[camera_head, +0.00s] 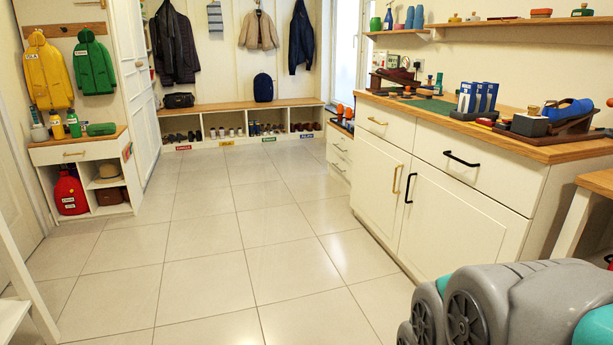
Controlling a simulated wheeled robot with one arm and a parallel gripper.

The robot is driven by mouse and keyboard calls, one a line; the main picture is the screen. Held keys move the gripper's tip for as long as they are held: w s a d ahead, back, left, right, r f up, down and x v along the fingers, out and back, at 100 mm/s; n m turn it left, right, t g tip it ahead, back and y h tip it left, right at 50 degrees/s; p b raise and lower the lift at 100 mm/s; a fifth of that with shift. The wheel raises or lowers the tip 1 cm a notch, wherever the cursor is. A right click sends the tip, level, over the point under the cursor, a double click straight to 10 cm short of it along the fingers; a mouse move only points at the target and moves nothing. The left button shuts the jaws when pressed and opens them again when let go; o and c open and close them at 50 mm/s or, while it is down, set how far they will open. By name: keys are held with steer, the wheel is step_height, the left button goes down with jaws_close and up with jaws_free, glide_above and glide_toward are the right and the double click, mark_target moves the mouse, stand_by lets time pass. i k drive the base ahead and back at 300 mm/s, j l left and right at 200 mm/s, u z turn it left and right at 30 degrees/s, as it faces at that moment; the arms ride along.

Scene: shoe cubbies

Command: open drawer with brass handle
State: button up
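A white cabinet with a wooden top stands at the right. Its left drawer (392,130) has a short brass handle (377,121) and is shut. The right drawer (490,172) beside it has a black handle (461,158) and is also shut. Below, the left door (378,183) has a vertical brass handle (396,179), and the right door (450,222) a black one. At the far left, a small white unit also has a shut drawer (60,155) with a brass-coloured handle (74,153). My grey and teal arm links show at the lower right; my gripper is not visible.
Tools and small boxes (477,98) crowd the cabinet's wooden top (420,113). The tiled floor (240,230) in front is clear. A shoe bench (225,107) lines the back wall. A white frame (25,280) stands at the left edge, and a wooden-topped table (598,181) at the right edge.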

mark_target(397, 128)
steer(key=i, duration=2.2)
